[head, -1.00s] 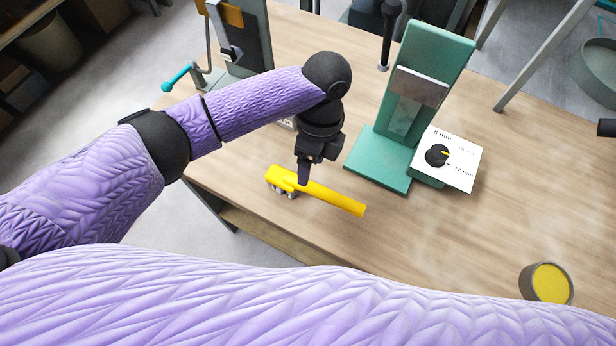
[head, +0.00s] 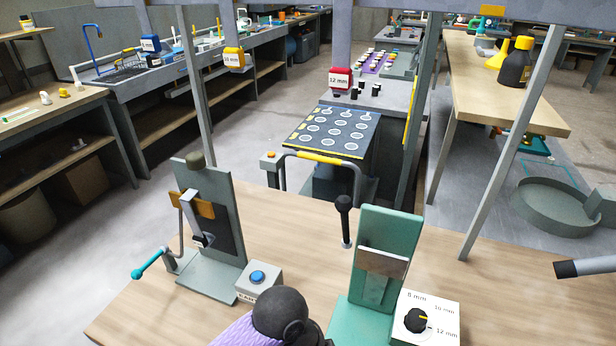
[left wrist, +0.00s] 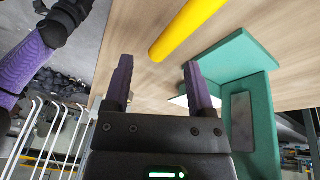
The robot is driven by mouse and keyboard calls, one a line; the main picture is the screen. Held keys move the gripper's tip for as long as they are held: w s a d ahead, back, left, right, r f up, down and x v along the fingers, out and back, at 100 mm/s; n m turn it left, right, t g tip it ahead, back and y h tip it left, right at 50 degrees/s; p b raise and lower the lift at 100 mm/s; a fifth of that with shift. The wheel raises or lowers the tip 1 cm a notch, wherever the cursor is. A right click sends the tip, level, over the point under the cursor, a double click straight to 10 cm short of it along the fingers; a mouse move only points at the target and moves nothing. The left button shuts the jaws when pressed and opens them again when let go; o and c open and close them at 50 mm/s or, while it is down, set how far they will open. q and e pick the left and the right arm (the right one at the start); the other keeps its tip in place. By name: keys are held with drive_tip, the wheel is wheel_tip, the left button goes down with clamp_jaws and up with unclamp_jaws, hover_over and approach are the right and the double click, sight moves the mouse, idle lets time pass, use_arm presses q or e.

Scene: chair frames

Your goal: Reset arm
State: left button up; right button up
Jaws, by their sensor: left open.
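My left arm shows at the bottom edge of the head view, with its black joint (head: 280,314); its gripper is below that picture. In the left wrist view my left gripper (left wrist: 157,66) is open, with nothing between its two purple-black fingers. A yellow bar-shaped tool (left wrist: 188,27) lies on the wooden table (left wrist: 135,32) beyond the fingertips, apart from them. A green stand (left wrist: 240,57) is close to the right finger; whether they touch cannot be told. The stand also shows in the head view (head: 400,235). My right gripper is not seen.
On the table, a dial box (head: 428,318) adjoins the green stand. A grey fixture (head: 225,225) with a teal-handled crank and a blue-button box (head: 259,283) stand left. A black-knobbed lever (head: 344,215) rises behind. Clear wood lies between the fixtures.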

use_arm(q)
drive_tip(key=s+a+f+n+t+y, duration=0.1)
drive_tip(key=s+a+n+t+y, duration=0.1)
drive_tip(key=s+a+n, duration=0.45)
drive_tip(key=s+a+f+n+t+y, duration=0.1)
drive_tip(key=s+a+n+t, duration=0.2)
drive_tip(key=a+n, duration=0.65)
wheel_tip(320, 180, down, 19)
drive_tip(key=s+m+g+b, duration=0.1)
drive_tip(key=s+g+b, duration=0.1)
drive_tip(key=s+a+f+g+b, duration=0.1)
drive_tip(key=s+a+f+b, duration=0.1)
drive_tip(key=s+f, duration=1.1)
drive_tip(key=shift+s+a+f, duration=0.15)
drive_tip(key=shift+s+a, duration=0.05)
drive_tip(key=shift+a, duration=0.35)
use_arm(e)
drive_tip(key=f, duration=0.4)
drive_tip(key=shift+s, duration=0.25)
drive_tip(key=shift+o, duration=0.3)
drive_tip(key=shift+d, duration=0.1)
